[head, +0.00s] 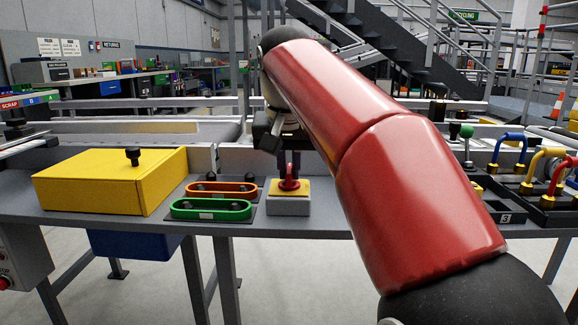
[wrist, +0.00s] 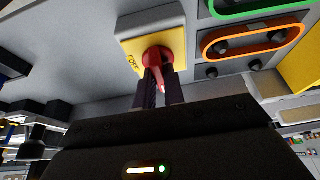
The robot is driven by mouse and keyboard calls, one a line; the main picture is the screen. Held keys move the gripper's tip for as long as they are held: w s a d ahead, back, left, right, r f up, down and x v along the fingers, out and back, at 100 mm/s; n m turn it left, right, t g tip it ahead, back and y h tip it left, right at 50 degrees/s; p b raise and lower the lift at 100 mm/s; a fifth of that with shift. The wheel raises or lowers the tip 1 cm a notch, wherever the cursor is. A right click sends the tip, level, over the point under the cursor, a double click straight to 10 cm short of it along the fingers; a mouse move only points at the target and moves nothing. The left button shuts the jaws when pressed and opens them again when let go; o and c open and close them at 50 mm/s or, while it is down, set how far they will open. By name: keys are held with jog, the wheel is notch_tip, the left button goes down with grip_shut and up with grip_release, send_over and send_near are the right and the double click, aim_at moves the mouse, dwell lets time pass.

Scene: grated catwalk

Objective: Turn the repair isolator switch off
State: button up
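The repair isolator switch has a red handle on a yellow plate (head: 301,186) over a pale grey box (head: 288,206), standing on the grey bench. In the wrist view the red handle (wrist: 157,57) points down the picture towards my gripper. The word OFF shows on the left of the yellow plate (wrist: 133,50); other lettering is hidden. My gripper (wrist: 160,84) comes from above, with its dark fingers close together on either side of the handle, which fills the narrow gap. It also shows in the head view (head: 289,165), partly blurred against the background.
An orange handle (head: 221,188) and a green handle (head: 211,209) lie left of the switch, beside a yellow box (head: 105,183). A black tray (head: 543,210) with coloured padlock-like pieces is at the right. My arm hides the bench just right of the switch.

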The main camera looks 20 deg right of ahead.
grip_shut()
jog(key=n+p, duration=0.1)
jog(key=n, duration=0.1)
jog(key=n+y+p, duration=0.1)
jog(key=shift+d+r+n+p, duration=0.2)
jog(key=shift+n+p, duration=0.1)
jog(key=shift+n, duration=0.1)
jog(key=n+y+p, duration=0.1)
jog(key=n, duration=0.1)
jog(key=n+y+p, duration=0.1)
jog(key=n+p, duration=0.1)
jog(key=n, duration=0.1)
jog(key=shift+y+p, duration=0.3)
jog(key=n+p, duration=0.1)
jog(key=n, duration=0.1)
jog(key=n+g+y+p, duration=0.1)
jog(key=n+p, duration=0.1)
jog(key=n, duration=0.1)
jog(key=shift+w+d, duration=0.15)
jog(key=shift+w+f+n+g+y+p, duration=0.1)
jog(key=shift+n+g+y+p, duration=0.3)
jog(key=shift+n, duration=0.65)
jog(key=shift+n+g+y+p, duration=0.2)
jog(key=shift+n+g+p, duration=0.4)
jog(key=shift+n, duration=0.45)
jog(key=o, duration=0.7)
grip_release()
jog(key=shift+f, duration=0.1)
